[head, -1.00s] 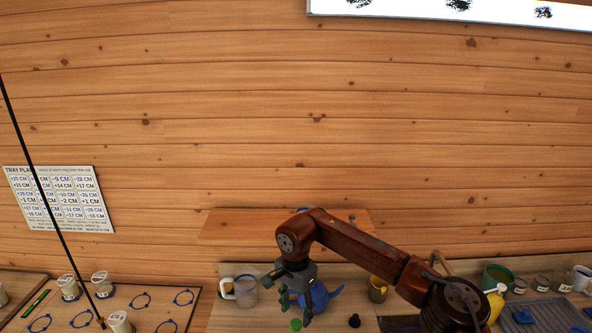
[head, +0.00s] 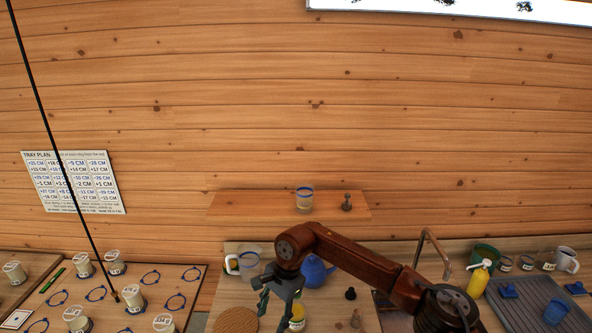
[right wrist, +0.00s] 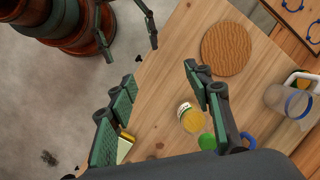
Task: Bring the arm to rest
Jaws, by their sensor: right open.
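My right arm comes in from the right in the head view. Its gripper (head: 277,306) hangs over the wooden counter (head: 335,315), in front of the blue teapot (head: 314,271). In the right wrist view the right gripper's fingers (right wrist: 160,85) are spread wide with nothing between them. They are above the counter, its edge and the grey floor. A jar with yellow contents (right wrist: 191,118) stands below, near the right finger. My left gripper does not show in the head view.
A round wooden board (head: 236,321) lies at the counter's front left. A clear mug (head: 245,262) stands behind it. A wall shelf (head: 240,207) holds a blue-rimmed glass (head: 304,200). A yellow bottle (head: 479,279) stands right of the arm.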

